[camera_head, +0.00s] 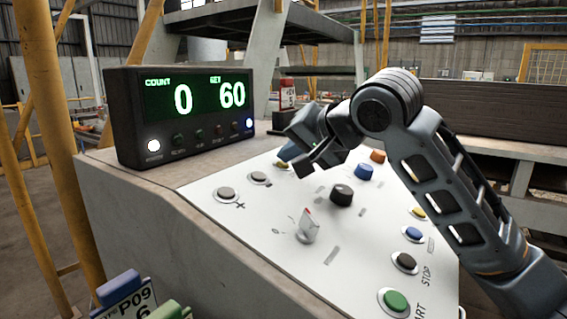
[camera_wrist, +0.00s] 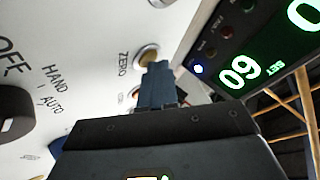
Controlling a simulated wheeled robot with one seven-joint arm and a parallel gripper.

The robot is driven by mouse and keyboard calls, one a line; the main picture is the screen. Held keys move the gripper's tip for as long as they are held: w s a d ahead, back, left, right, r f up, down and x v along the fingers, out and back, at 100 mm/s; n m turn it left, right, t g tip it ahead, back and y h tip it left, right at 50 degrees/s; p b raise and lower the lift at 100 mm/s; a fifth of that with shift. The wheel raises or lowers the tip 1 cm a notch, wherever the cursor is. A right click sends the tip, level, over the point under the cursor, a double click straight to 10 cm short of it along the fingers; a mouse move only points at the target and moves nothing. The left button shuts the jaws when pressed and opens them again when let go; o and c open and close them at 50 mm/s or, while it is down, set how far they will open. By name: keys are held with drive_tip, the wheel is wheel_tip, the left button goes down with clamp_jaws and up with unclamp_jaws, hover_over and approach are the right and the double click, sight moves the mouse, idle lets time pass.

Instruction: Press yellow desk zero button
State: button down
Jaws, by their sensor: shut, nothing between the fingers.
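The yellow zero button (camera_wrist: 149,57) sits in a pale ring on the white panel, beside the printed word ZERO, in the wrist view. In the head view the yellow button (camera_head: 282,162) is at the panel's far edge, partly hidden by my gripper. My gripper (camera_head: 301,170) is shut and empty, close over the panel beside that button. In the wrist view the shut fingertips of my gripper (camera_wrist: 157,66) overlap the button's lower edge. I cannot tell whether they touch it.
The display box (camera_head: 182,113) reads COUNT 0 and SET 60 and stands left of the panel. The white panel (camera_head: 262,215) also carries a black knob (camera_head: 342,195), a red-marked switch (camera_head: 307,229), a blue button (camera_head: 364,172), a green button (camera_head: 396,300) and a second yellow button (camera_head: 418,212).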

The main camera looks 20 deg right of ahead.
drive_tip(key=shift+s+d+r+p, duration=0.15)
drive_tip(key=shift+r+p, duration=0.6)
drive_tip(key=shift+p, duration=0.1)
drive_tip(key=shift+r, duration=0.1)
drive_tip(key=r+p, duration=0.3)
drive_tip(key=s+r+p, duration=0.1)
drive_tip(key=shift+d+r+p, duration=0.25)
drive_tip(key=shift+d+p, duration=0.1)
drive_tip(key=shift+d, duration=0.05)
drive_tip(key=shift+s, duration=0.1)
idle(0.6)
